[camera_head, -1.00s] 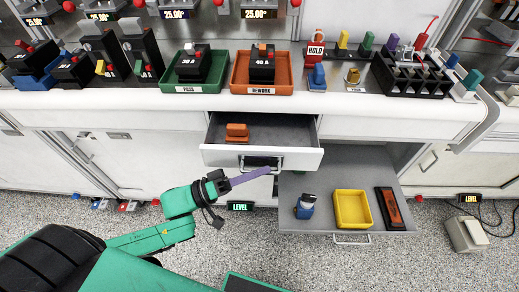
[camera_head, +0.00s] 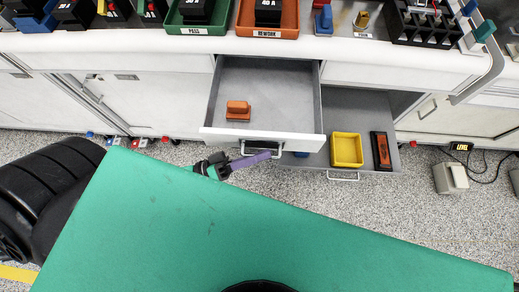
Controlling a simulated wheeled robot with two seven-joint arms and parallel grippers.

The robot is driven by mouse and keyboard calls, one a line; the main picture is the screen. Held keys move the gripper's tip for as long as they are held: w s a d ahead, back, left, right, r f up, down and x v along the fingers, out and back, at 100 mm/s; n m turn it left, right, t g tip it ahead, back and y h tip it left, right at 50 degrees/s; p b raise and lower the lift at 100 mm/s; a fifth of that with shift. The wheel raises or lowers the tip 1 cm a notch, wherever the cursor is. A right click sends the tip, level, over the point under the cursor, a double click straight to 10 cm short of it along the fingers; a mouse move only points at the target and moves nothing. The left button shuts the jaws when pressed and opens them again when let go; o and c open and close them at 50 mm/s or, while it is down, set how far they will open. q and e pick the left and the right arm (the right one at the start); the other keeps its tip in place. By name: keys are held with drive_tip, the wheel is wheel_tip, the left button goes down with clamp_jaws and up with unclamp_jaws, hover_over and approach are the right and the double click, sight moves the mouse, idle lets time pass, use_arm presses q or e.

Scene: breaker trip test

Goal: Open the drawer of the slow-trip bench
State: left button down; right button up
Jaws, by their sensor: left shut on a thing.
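The upper drawer (camera_head: 283,88) of the white bench is pulled well out, and its grey floor shows. An orange block (camera_head: 238,109) lies inside, toward the left front. My left gripper (camera_head: 268,155), with purple fingers, is at the drawer's metal handle (camera_head: 246,150) and shut on it. The fingers cover part of the handle. My right gripper is not in view.
Below and to the right, a grey pull-out tray (camera_head: 368,110) is open, with a yellow bin (camera_head: 346,151) and a dark orange-topped box (camera_head: 381,150). Green PASS (camera_head: 194,31) and orange REWORK (camera_head: 266,33) trays stand on the bench. Speckled floor lies in front.

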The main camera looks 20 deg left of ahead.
use_arm(q)
drive_tip(key=c, duration=0.9)
unclamp_jaws()
drive_tip(key=shift+a, duration=0.1)
drive_tip(key=b+v, duration=0.1)
drive_tip(key=v, duration=1.3)
drive_tip(key=shift+s+a, duration=0.15)
drive_tip(key=shift+a, duration=0.05)
